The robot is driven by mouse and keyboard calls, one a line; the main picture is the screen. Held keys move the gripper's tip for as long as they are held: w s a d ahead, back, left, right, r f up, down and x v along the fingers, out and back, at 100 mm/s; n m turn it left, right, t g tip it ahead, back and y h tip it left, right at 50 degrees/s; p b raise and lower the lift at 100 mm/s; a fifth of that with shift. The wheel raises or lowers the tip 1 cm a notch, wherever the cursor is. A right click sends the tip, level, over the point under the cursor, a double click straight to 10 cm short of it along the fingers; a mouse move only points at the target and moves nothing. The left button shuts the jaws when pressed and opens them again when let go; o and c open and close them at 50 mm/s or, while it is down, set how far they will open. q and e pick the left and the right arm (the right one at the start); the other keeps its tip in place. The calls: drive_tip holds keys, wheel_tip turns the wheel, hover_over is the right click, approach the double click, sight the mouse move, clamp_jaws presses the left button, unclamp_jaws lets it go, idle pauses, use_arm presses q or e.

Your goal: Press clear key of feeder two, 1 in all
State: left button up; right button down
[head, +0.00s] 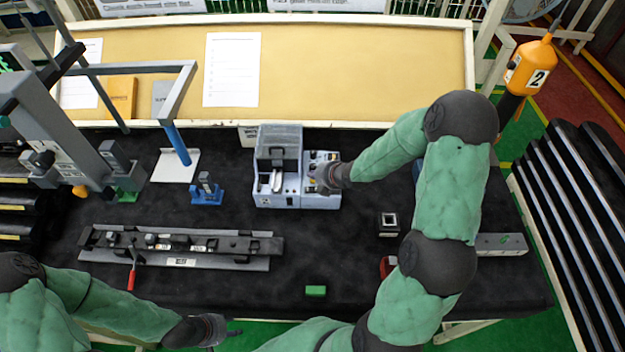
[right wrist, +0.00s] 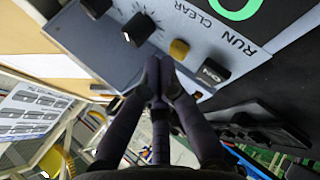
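A pale grey feeder (head: 263,200) stands at the back middle of the black bench in the head view, with a control panel on its right side. My right gripper (head: 322,181) is over that panel and hides part of it. In the right wrist view the panel (right wrist: 88,45) carries black knobs (right wrist: 138,28), a yellow key (right wrist: 179,49), a dark rocker switch (right wrist: 213,71) and the words RUN and CLEAR. The right fingertips (right wrist: 160,68) are together and empty, close beside the yellow key; contact cannot be told. My left gripper (head: 212,329) is low at the bench's front edge, its fingers unclear.
A long dark fixture (head: 215,246) with a red-handled clamp lies at the left. A blue stand (head: 206,190) is left of the feeder. A small green block (head: 316,291) and a black square part (head: 389,222) lie at front and right. An orange pendant (head: 530,68) hangs at upper right.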

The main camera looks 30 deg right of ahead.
sight(314, 181)
drive_tip(key=shift+f+b, duration=0.55)
drive_tip(key=shift+b, duration=0.1)
idle(0.7)
drive_tip(key=shift+r, duration=0.2)
drive_tip(key=shift+r+p, duration=0.6)
drive_tip(key=shift+r, duration=0.2)
drive_tip(key=shift+r+p, duration=1.8)
drive_tip(key=shift+r, duration=0.7)
drive_tip(key=shift+r, duration=0.1)
